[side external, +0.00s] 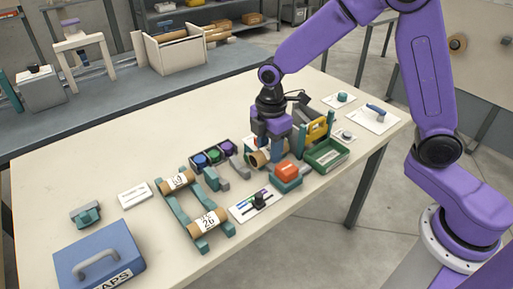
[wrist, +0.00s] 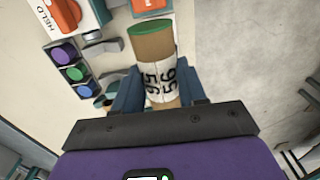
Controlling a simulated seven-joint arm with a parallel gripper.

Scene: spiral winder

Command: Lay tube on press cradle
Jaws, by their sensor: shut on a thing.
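My gripper (side external: 268,146) is over the far middle of the table, fingers pointing down. It is shut on a brown cardboard tube (side external: 256,159), mostly hidden by the fingers in the side view. In the wrist view, the tube (wrist: 152,46) has a green end and a white label with black digits, and sits between the blue-grey fingers (wrist: 157,95). I cannot tell whether the tube touches anything below. I cannot surely identify the press cradle; a teal block with an orange-red top (side external: 289,171) stands just right of the gripper.
A teal rack (side external: 187,211) carries two labelled tubes. A dark box (side external: 213,160) with blue, green and purple round pieces is left of the gripper. A green tray (side external: 326,155) and yellow frame (side external: 318,129) stand close right. A blue case (side external: 98,262) is front left.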

